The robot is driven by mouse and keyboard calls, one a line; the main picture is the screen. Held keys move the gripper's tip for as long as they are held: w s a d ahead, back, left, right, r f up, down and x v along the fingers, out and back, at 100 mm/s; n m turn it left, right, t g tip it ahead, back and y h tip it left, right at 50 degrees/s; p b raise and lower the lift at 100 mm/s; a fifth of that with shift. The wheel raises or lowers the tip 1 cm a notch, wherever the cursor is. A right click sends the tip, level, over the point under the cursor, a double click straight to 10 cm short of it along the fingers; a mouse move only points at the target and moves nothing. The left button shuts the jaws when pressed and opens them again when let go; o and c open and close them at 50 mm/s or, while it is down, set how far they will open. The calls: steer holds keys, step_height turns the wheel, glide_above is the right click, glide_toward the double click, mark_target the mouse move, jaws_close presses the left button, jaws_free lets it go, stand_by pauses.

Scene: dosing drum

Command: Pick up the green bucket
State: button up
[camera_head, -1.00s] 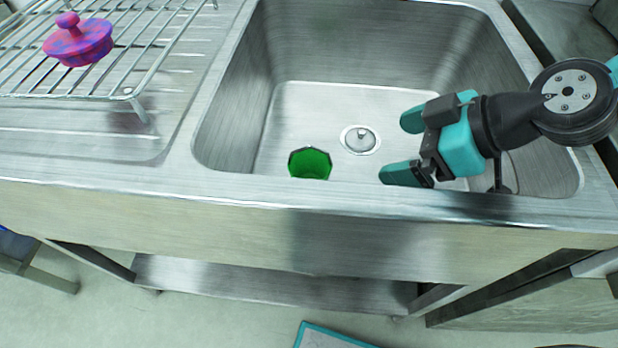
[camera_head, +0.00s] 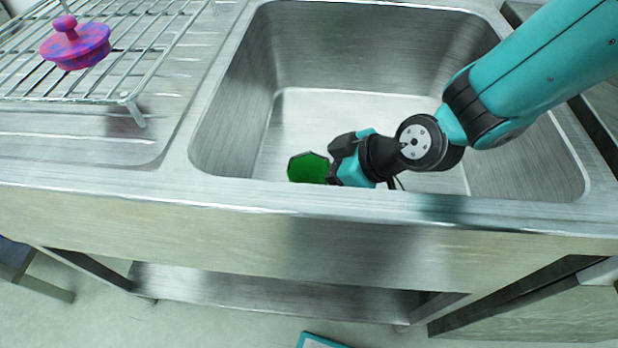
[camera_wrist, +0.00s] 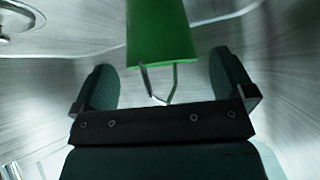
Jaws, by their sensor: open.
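The green bucket (camera_head: 307,168) is in the sink, close to its front wall, in the head view. In the wrist view the green bucket (camera_wrist: 160,35) shows at top centre, with a thin metal handle hanging at its near end. My gripper (camera_wrist: 165,80) is open, with one finger on each side of the handle and the bucket's near end between or just beyond the fingertips. In the head view my gripper (camera_head: 335,165) reaches the bucket from the right, down inside the sink, and its fingers are partly hidden. I cannot tell whether they touch the bucket.
The steel sink (camera_head: 240,100) has high walls around the bucket and my gripper. Its front rim (camera_head: 250,197) lies close to both. A wire rack (camera_head: 130,60) at the left holds a pink and purple lid (camera_head: 76,47). The sink floor behind the bucket is clear.

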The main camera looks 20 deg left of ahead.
mark_target(296, 179)
steer(key=shift+x, duration=1.5)
steer(key=shift+a, duration=0.1)
steer(key=c, duration=0.9)
steer(key=shift+o, duration=0.2)
step_height(296, 179, up, 20)
steer(key=p, duration=0.2)
